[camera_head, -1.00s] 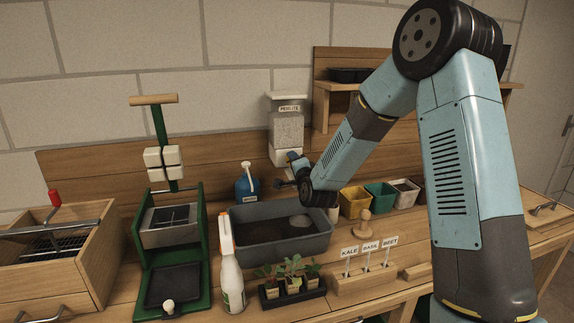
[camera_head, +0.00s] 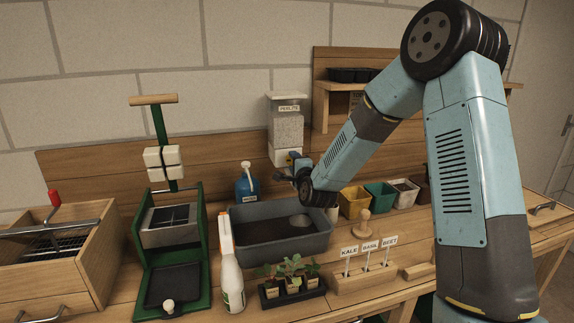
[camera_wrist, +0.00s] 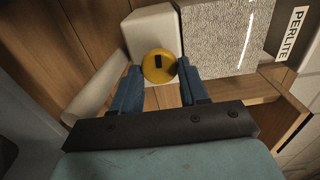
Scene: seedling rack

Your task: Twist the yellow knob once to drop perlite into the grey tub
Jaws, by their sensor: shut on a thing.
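The yellow knob (camera_wrist: 158,66) with a dark mark sits on the white lower part of the perlite dispenser (camera_head: 287,128). The dispenser's clear hopper (camera_wrist: 225,35) holds white grains. My gripper (camera_wrist: 160,75) is shut on the knob, with one blue finger on each side. In the head view my gripper (camera_head: 295,164) is at the dispenser's base, and the knob is mostly hidden there. The grey tub (camera_head: 255,250) stands below and in front, with dark soil inside.
A blue bottle (camera_head: 247,186) stands behind the tub, and a white spray bottle (camera_head: 231,270) stands at its front left. Seedlings (camera_head: 291,268) and a label stand (camera_head: 365,278) are in front. A yellow pot (camera_head: 354,204) is to the right.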

